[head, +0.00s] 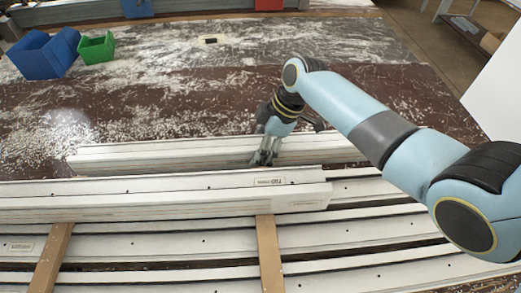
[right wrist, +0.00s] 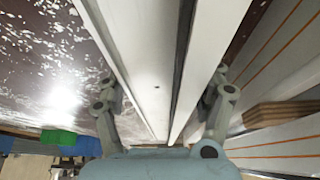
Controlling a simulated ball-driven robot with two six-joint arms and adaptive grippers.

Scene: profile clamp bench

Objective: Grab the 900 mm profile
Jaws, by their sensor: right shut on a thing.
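A long pale profile (head: 165,158) lies across the bench on the far side of a stack of similar profiles. I cannot read its length. My right gripper (head: 266,158) reaches down onto it right of its middle, with a finger on the near face. In the right wrist view the profile (right wrist: 140,85) runs between the two fingers of the gripper (right wrist: 163,85), which is shut on it. A narrow dark gap runs along the profile's length there. My left gripper is not in view.
Labelled profiles (head: 150,205) lie close in front, on wooden battens (head: 268,250). A blue bin (head: 45,55) and a green bin (head: 96,48) stand at the far left. The bench behind is mostly clear, strewn with pale chips. A white panel (head: 500,90) stands at the right.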

